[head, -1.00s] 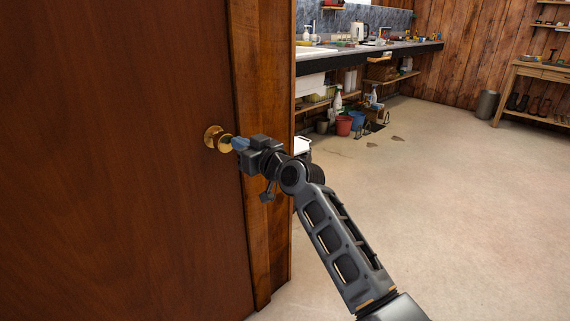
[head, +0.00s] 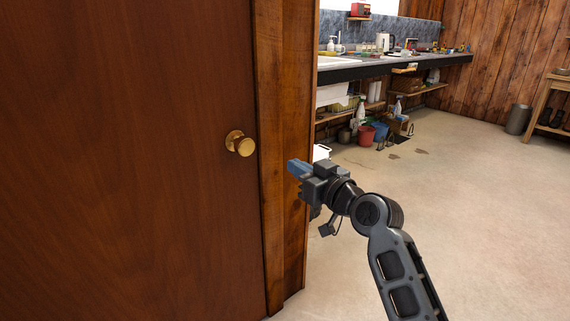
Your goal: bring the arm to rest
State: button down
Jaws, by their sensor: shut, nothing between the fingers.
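My gripper (head: 293,168) is shut and empty, with its blue fingertips pointing left in front of the wooden door frame (head: 281,120). It stands apart from the brass knob (head: 240,144), to the right of it and a little lower in the picture. The knob sits on a dark brown door (head: 120,160) that fills the left side. My arm reaches up from the lower right, bent at the wrist.
A long counter (head: 400,62) with a kettle (head: 385,42) runs along the back wall. A red bucket (head: 366,135) and other containers stand beneath it. A bin (head: 517,119) and a wooden table (head: 556,95) are at the right.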

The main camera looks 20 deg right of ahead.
jog(key=s+a+f+m+h+p, duration=0.15)
jog(key=s+f, duration=0.25)
jog(key=s, duration=0.4)
jog(key=s+a+f+m+g+h+p, duration=0.15)
jog(key=s+f, duration=0.25)
jog(key=s, duration=0.5)
jog(key=s+a+f+m+h+p, duration=0.15)
jog(key=s+f, duration=0.25)
jog(key=s, duration=0.4)
jog(key=s+r+n+p, duration=0.1)
jog(key=s+r, duration=0.4)
jog(key=s, duration=0.9)
jog(key=s+d+r+g+p, duration=0.1)
jog(key=s+r+p, duration=0.2)
jog(key=s, duration=1.1)
notch_tip(320, 180, up, 4)
jog(key=shift+s+d+f+n+p, duration=0.25)
jog(key=shift+s+d+n+p, duration=0.05)
jog(key=shift+s+n+p, duration=0.1)
